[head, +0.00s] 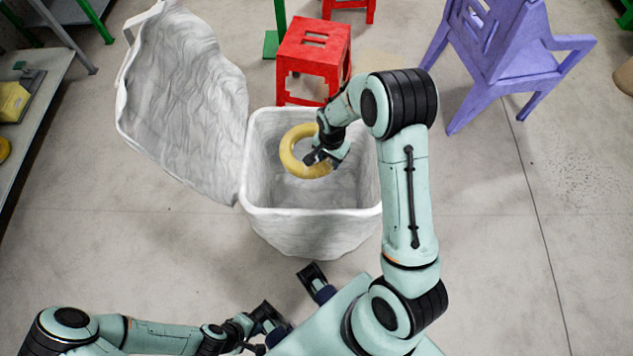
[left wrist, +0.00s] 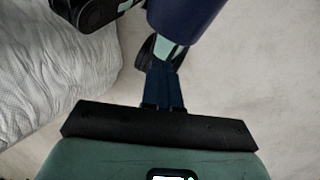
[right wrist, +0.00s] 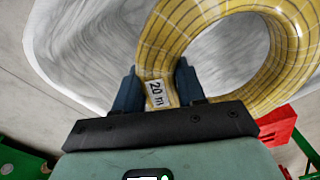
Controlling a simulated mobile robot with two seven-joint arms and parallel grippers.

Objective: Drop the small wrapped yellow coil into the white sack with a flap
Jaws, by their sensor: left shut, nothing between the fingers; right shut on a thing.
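The wrapped yellow coil (head: 291,151) is a ring held over the open mouth of the white sack (head: 311,212). In the right wrist view the coil (right wrist: 232,15) shows a "20 m" label between the fingers. My right gripper (head: 322,158) is shut on the coil's near side; its fingers show in the right wrist view (right wrist: 158,92). The sack's flap (head: 185,105) stands folded open to the left. My left gripper (left wrist: 163,90) is shut and empty, low in front of the sack, at the bottom of the head view (head: 275,328).
A red stool (head: 313,55) stands right behind the sack. A purple chair (head: 490,50) is at the back right. A grey shelf or table (head: 40,90) with yellow items runs along the left edge.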

